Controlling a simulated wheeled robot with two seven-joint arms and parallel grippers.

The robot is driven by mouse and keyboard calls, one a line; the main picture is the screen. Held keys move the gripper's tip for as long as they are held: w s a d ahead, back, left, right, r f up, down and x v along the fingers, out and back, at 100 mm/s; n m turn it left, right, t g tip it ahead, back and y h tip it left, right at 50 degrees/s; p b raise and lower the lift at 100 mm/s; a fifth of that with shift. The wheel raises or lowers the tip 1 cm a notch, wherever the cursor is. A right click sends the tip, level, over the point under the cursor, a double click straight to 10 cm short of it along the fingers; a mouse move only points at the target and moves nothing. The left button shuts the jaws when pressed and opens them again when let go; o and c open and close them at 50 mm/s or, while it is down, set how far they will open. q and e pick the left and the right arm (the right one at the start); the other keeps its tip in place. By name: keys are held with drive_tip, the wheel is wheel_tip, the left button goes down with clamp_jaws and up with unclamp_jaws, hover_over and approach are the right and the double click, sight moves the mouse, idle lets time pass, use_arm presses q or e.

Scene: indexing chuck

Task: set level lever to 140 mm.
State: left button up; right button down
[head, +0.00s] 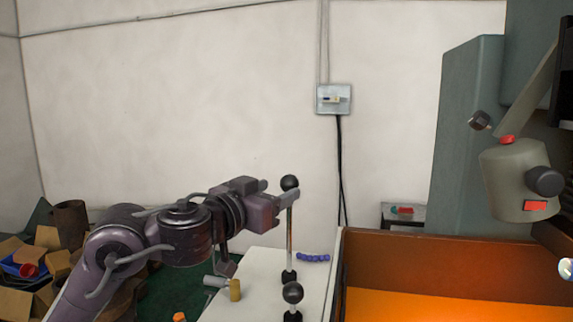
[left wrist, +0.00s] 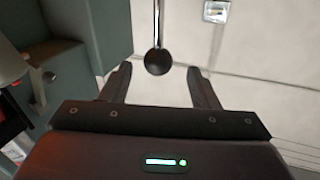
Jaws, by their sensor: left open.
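A tall thin lever rod (head: 289,235) with a black ball knob (head: 290,182) stands upright on the white machine top. A shorter lever with a black ball (head: 293,293) stands nearer; no label shows which is the level lever. My left gripper (head: 277,191) is open at the height of the tall lever's knob, with one finger overlapping the rod just below it in the head view. In the left wrist view the black knob (left wrist: 158,62) appears between the two spread fingertips, with a gap on both sides. No scale in mm is readable. My right gripper is not in view.
An orange tray with a brown wall (head: 455,265) lies to the right. A grey machine head (head: 515,180) hangs at far right. Cardboard boxes (head: 45,237) clutter the left.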

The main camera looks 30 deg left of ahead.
sight(293, 181)
use_arm(q)
drive_tip(key=shift+s+d+r+y+p, duration=0.2)
drive_tip(key=shift+d+y+p, duration=0.15)
drive_tip(key=shift+y, duration=0.2)
drive_tip(key=shift+s+d+r+y+p, duration=0.15)
drive_tip(key=shift+d+y+p, duration=0.15)
drive_tip(key=shift+y, duration=0.25)
drive_tip(key=shift+w+f, duration=0.1)
drive_tip(key=shift+f, duration=0.05)
drive_tip(key=w, duration=0.7)
drive_tip(key=shift+w+a+f, duration=0.1)
drive_tip(key=shift+w+a, duration=0.2)
drive_tip(key=shift+a, duration=0.1)
clamp_jaws()
